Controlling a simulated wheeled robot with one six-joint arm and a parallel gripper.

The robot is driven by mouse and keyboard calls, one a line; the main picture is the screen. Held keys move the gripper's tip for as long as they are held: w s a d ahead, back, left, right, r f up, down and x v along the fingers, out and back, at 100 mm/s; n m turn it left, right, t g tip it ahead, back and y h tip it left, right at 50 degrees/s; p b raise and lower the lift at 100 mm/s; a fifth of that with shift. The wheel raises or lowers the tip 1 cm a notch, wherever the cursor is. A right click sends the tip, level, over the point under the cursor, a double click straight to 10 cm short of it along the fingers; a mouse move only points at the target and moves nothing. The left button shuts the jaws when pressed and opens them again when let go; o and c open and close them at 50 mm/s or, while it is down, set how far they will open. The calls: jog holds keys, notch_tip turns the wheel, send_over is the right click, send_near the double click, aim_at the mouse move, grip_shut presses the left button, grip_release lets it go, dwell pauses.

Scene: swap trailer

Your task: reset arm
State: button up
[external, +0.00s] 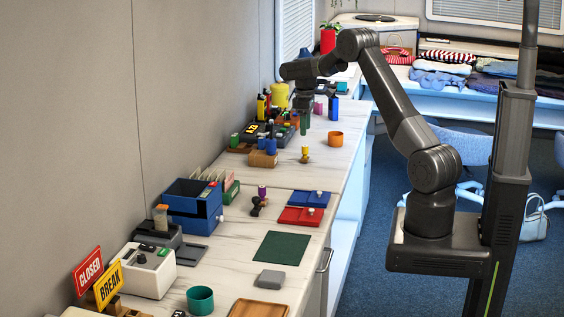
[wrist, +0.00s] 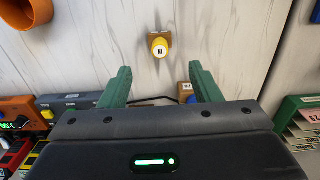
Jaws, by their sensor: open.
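My gripper (external: 300,128) hangs from my arm over the counter in the external view, above a group of small items near the wall. My arm is raised and bent, reaching left and back from its base. In the wrist view my gripper (wrist: 159,80) shows two green fingers spread apart with nothing between them. A small yellow-topped piece on a brown base (wrist: 159,46) stands on the counter beyond the fingertips. The same piece (external: 305,153) stands in front of the gripper in the external view.
An orange cup (external: 335,139) stands near the counter's right edge. A blue drawer box (external: 190,203), a dark green mat (external: 277,248), a teal cup (external: 200,300) and CLOSED (external: 88,270) and BREAK (external: 108,285) signs lie nearer.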

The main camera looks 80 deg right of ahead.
aim_at(305, 155)
jog(key=shift+r, duration=0.9)
notch_tip(305, 155, down, 13)
jog(key=shift+r+p, duration=0.2)
jog(key=shift+p, duration=0.15)
jog(key=r, duration=0.7)
jog(key=r+b, duration=0.1)
jog(key=r, duration=0.2)
jog(key=shift+s+a+r, duration=0.15)
jog(key=shift+a+r, duration=0.05)
jog(key=shift+a, duration=0.15)
jog(key=s+a+b, duration=0.3)
jog(key=s+a, duration=0.6)
jog(key=a, duration=0.6)
jog(key=f, duration=1)
jog(key=shift+s+a+f, duration=0.15)
jog(key=shift+s+f, duration=0.2)
jog(key=shift+w+r, duration=0.1)
jog(key=shift+r, duration=1.25)
